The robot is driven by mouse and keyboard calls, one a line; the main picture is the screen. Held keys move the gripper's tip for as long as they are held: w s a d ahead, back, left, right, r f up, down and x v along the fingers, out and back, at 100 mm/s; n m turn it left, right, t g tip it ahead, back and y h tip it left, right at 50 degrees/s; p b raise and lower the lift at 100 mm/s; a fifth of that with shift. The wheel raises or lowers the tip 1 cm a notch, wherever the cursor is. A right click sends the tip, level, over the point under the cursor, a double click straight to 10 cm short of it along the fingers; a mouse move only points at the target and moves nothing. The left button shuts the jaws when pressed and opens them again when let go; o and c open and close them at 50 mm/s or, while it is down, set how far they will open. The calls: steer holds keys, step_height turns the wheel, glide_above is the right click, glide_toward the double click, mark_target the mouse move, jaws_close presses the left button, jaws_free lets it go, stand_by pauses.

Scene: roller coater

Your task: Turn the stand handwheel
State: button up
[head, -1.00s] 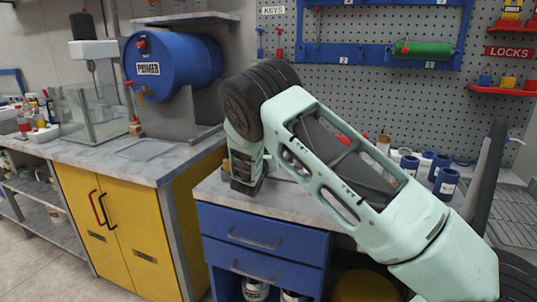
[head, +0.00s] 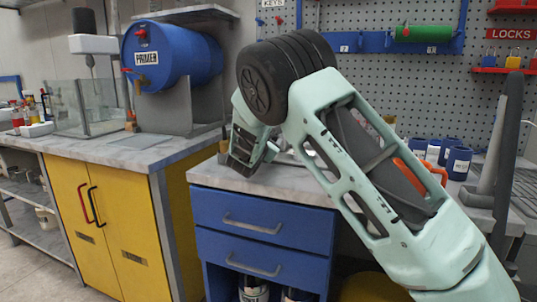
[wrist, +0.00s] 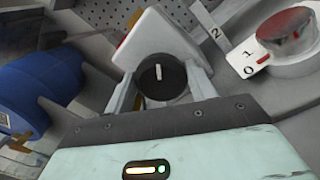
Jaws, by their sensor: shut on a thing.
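In the wrist view, a round black knob (wrist: 161,74) with a short white mark sits in front of a pale angular block (wrist: 160,38). It is the only wheel-like part between my fingers, and I cannot tell for certain that it is the stand handwheel. My gripper (wrist: 161,88) is shut on this knob, one finger on each side. In the head view my arm bends down over the grey bench, and the wrist end is above its left part. The fingertips and the knob are hidden there.
In the wrist view, a red-topped round dial (wrist: 287,35) beside labels 0, 1 and 2 is close at right. Blue drawers (head: 262,235) are below.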

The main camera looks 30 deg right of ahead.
steer(key=m+b, duration=0.2)
steer(key=b, duration=0.2)
steer(key=f+m+b, duration=0.1)
steer(key=m+b, duration=0.2)
steer(key=b, duration=0.2)
steer(key=shift+s+f, duration=0.1)
steer(key=shift+f, duration=0.1)
steer(key=m+b, duration=0.3)
steer(key=b, duration=0.4)
steer(key=shift+m+g+h+b, duration=0.3)
steer(key=shift+m+h, duration=0.1)
steer(key=m+b, duration=0.3)
steer(key=b, duration=0.2)
steer(key=shift+r, duration=0.1)
steer(key=shift+r+m+b, duration=0.15)
steer(key=shift+m+b, duration=0.65)
steer(key=shift+b, duration=0.2)
steer(key=shift+r, duration=0.1)
steer(key=o, duration=1)
steer(key=shift+r, duration=0.1)
